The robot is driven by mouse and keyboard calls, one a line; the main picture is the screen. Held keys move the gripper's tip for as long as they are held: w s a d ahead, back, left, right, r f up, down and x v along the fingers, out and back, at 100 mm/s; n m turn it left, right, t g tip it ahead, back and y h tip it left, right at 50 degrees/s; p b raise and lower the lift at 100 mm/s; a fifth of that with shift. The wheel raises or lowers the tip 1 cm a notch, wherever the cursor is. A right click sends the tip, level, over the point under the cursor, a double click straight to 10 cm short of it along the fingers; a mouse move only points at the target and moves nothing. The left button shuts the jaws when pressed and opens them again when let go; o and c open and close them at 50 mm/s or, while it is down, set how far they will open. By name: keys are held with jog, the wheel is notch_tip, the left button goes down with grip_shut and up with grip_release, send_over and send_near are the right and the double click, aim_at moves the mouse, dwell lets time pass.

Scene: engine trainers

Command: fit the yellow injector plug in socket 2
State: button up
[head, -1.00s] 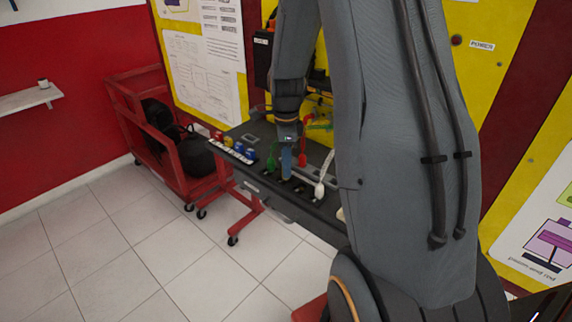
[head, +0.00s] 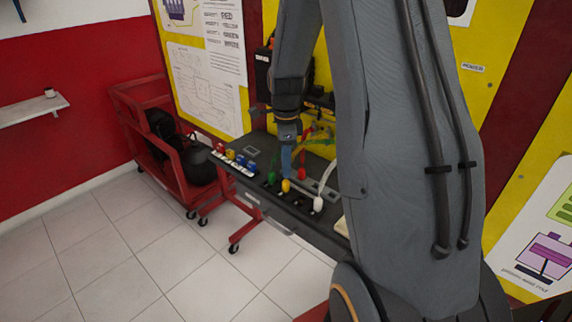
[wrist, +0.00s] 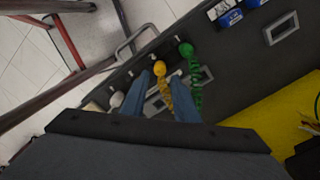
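The yellow injector plug (head: 286,186) stands at the front of the dark bench, in a row between the green plug (head: 270,179) and the white plug (head: 318,203). Its coiled yellow cable shows in the wrist view, where the plug (wrist: 160,68) sits between my two blue fingertips. My gripper (head: 287,166) is just above the plug, pointing down. The fingers (wrist: 160,80) look spread, with a gap on each side of the plug. Socket numbers are not readable, and how deep the plug sits cannot be told.
A red plug (head: 301,174) is behind the row. Blue, red and yellow blocks (head: 238,159) lie at the bench's left end. A metal handle (wrist: 136,40) juts from the bench front. A red cart (head: 165,140) stands left; the floor in front is clear.

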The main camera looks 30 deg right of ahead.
jog(key=shift+r, duration=0.15)
jog(key=o, duration=0.5)
jog(key=shift+o, duration=0.2)
notch_tip(320, 180, up, 8)
jog(key=b, duration=0.2)
dwell(0.3)
jog(key=s+a+f+n+b, duration=0.2)
jog(key=s+a+f+n, duration=0.3)
jog(key=n, duration=0.6)
jog(key=s+a+f+n+t+b, duration=0.1)
jog(key=s+a+f+n+b, duration=0.2)
jog(key=s+a+n, duration=0.7)
notch_tip(320, 180, down, 3)
jog(key=shift+s+r+n, duration=0.15)
jog(key=shift+r+n, duration=0.05)
jog(key=shift+n, duration=0.8)
